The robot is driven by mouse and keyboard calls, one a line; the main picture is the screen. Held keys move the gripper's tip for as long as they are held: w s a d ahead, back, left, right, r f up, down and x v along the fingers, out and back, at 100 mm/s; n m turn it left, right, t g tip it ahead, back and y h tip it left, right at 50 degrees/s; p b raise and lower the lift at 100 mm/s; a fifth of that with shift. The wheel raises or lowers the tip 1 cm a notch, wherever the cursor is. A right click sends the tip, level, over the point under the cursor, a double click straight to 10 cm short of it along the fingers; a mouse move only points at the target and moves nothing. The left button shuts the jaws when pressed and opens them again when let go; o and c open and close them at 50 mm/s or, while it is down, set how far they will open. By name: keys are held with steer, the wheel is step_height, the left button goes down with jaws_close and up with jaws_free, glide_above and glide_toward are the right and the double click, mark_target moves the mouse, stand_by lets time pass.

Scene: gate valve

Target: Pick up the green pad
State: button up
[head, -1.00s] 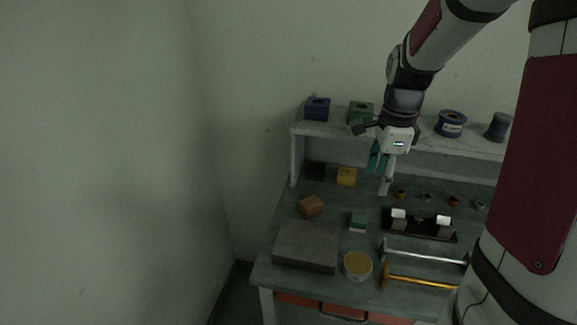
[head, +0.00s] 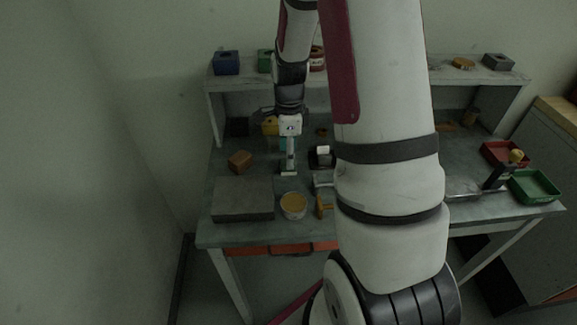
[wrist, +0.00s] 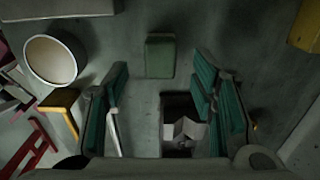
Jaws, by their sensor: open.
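The green pad (wrist: 160,56) is a small block lying on the bench. In the head view my gripper (head: 289,165) points down over the pad. Contact with the pad cannot be made out.
A dark fixture with white blocks (wrist: 182,125) sits close to the fingers. A raised shelf (head: 380,82) runs behind. Green and red trays stand right.

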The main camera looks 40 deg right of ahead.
steer(key=shift+f+p, duration=0.35)
steer(key=shift+f, duration=1.85)
jaws_close()
steer(key=shift+r, duration=0.1)
step_height(320, 180, up, 10)
steer(key=shift+f+b, duration=0.1)
steer(key=shift+b, duration=0.45)
steer(key=c, duration=0.7)
jaws_free()
steer(key=c, duration=0.4)
